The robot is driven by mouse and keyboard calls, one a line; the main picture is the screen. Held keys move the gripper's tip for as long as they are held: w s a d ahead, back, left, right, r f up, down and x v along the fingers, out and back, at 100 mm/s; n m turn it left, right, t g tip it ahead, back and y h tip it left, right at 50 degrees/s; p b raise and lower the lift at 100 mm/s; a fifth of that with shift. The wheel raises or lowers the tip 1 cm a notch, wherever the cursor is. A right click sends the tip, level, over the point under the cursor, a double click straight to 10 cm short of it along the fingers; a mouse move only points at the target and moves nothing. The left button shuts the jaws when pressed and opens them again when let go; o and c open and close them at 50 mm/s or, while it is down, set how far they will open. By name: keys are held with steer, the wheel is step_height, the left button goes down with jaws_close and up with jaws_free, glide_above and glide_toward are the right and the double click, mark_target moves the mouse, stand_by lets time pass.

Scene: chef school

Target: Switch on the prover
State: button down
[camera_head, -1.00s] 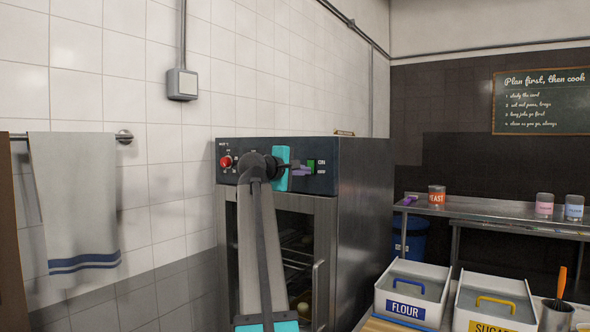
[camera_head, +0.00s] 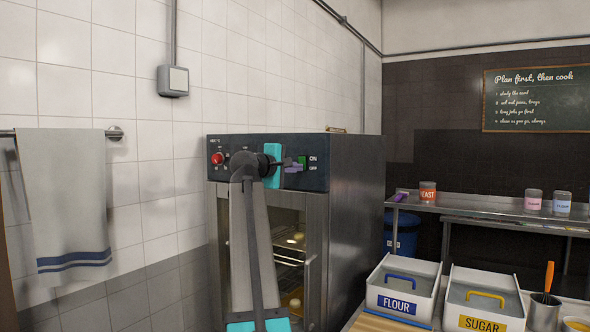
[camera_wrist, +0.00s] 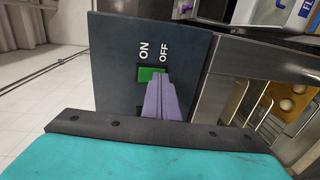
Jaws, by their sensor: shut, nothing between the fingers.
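The prover (camera_head: 355,200) is a steel cabinet against the tiled wall, with a dark control panel and a glazed front door. Its inside is lit, with pale rounds on racks. A green switch (camera_head: 301,163) sits at the panel's right end, beside the ON and OFF labels. The green switch also shows in the wrist view (camera_wrist: 148,74). My gripper (camera_head: 293,166) has purple fingers, shut and empty, with the tips at the switch. In the wrist view the fingertips (camera_wrist: 162,82) cover part of it; I cannot tell whether they touch. A red lamp (camera_head: 218,159) is at the panel's left.
A towel (camera_head: 65,205) hangs on a rail at the left. A FLOUR bin (camera_head: 400,288) and a SUGAR bin (camera_head: 484,300) stand on the counter at the right. A steel shelf (camera_head: 470,207) with tins is behind. My arm covers part of the prover's door.

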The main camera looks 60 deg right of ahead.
steer(key=a+f+b, duration=0.1)
steer(key=a+b, duration=0.1)
steer(key=a, duration=1.1)
steer(key=shift+a+f, duration=0.3)
steer(key=shift+a, duration=0.05)
steer(key=shift+w, duration=0.1)
